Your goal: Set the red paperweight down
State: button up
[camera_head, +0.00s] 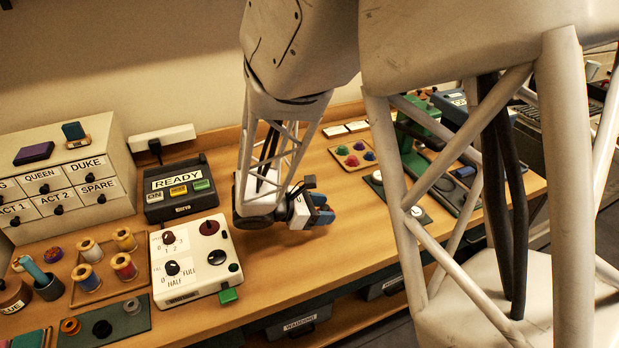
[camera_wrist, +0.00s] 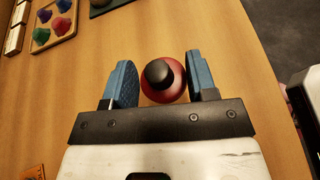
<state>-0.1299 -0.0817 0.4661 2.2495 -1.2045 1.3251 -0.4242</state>
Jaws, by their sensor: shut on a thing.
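The red paperweight (camera_wrist: 174,94) is round with a black knob on top. It sits between the two blue fingers of my gripper (camera_wrist: 163,84) in the wrist view. My gripper is shut on it. In the head view my gripper (camera_head: 320,211) is low over the middle of the wooden table (camera_head: 345,262), near its front part. The paperweight is hidden behind the fingers there. I cannot tell whether its base touches the table.
Left of my gripper stand a white control box (camera_head: 192,262) and a dark box marked READY (camera_head: 178,187). Behind it is a wooden tray (camera_head: 341,150) of several coloured pieces. Bare wood lies around my gripper, with the table's front edge close by.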

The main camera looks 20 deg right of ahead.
jog(key=shift+m+g, duration=0.3)
jog(key=w+d, duration=0.1)
jog(key=w, duration=0.5)
jog(key=w+d, duration=0.1)
jog(key=w, duration=0.5)
jog(key=w+d, duration=0.2)
jog(key=w, duration=0.5)
jog(key=shift+r, duration=0.15)
jog(key=w+d, duration=0.1)
jog(key=w, duration=0.4)
jog(key=w+d+f, duration=0.1)
jog(key=w, duration=0.4)
jog(key=w+d, duration=0.1)
jog(key=w, duration=0.4)
jog(key=shift+w+f, duration=0.1)
jog(key=shift+f, duration=0.15)
jog(key=shift+w, duration=0.2)
jog(key=shift+f, duration=1.75)
